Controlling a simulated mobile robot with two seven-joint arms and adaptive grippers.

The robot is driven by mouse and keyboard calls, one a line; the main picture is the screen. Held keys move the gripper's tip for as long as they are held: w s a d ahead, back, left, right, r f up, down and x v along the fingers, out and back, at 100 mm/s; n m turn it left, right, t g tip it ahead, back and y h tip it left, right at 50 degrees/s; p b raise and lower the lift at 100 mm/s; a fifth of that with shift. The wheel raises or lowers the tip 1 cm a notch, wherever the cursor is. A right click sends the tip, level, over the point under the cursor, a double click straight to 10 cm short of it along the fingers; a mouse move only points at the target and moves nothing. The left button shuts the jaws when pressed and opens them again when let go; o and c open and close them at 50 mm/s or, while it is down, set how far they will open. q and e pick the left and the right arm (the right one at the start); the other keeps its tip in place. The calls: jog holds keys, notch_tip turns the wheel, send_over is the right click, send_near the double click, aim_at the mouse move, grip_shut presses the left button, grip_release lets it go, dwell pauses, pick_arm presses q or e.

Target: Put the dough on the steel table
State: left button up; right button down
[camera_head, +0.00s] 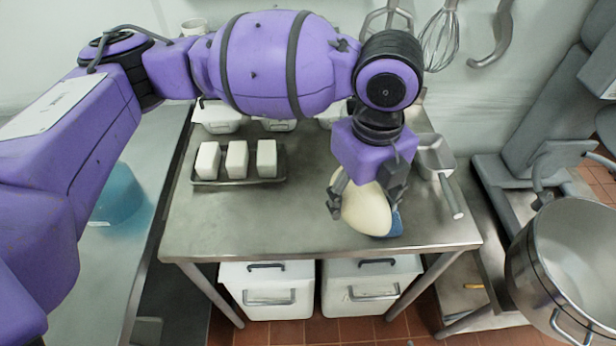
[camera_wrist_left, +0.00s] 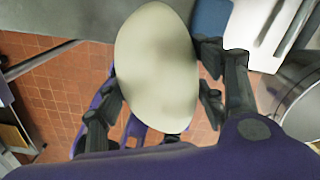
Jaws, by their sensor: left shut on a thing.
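The dough (camera_head: 366,212) is a pale, smooth oval lump. My left gripper (camera_head: 362,200) is shut on it, with fingers on both sides, at the right part of the steel table (camera_head: 270,225). In the left wrist view the dough (camera_wrist_left: 157,70) sits between the fingers of the left gripper (camera_wrist_left: 165,95), and floor tiles show around it. I cannot tell whether the dough touches the table top. My right gripper is not in view.
A tray (camera_head: 240,182) with several white blocks stands on the table's left. A blue item (camera_head: 396,222) lies beside the dough, near a metal scoop (camera_head: 447,185). A large steel kettle (camera_head: 530,262) stands to the right. The table's front middle is clear.

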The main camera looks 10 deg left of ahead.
pick_arm(q)
jog(key=shift+w+a+f, duration=0.45)
jog(key=shift+a+f, duration=0.9)
jog(key=shift+a, duration=0.6)
jog(key=shift+w+a+f, duration=0.5)
jog(key=shift+a+f, duration=0.9)
jog(key=shift+a, duration=0.55)
jog(key=shift+w+a+f, duration=0.45)
jog(key=shift+a+f, duration=0.9)
jog(key=shift+a, duration=0.6)
jog(key=f, duration=0.1)
jog(key=a+f, duration=0.1)
jog(key=f, duration=0.1)
jog(key=shift+w+f, duration=0.1)
jog(key=shift+f, duration=0.6)
jog(key=o, duration=2)
jog(key=shift+f, duration=0.15)
jog(key=shift+o, duration=0.2)
notch_tip(320, 180, up, 12)
jog(key=shift+r+p, duration=0.2)
jog(key=shift+p, duration=0.1)
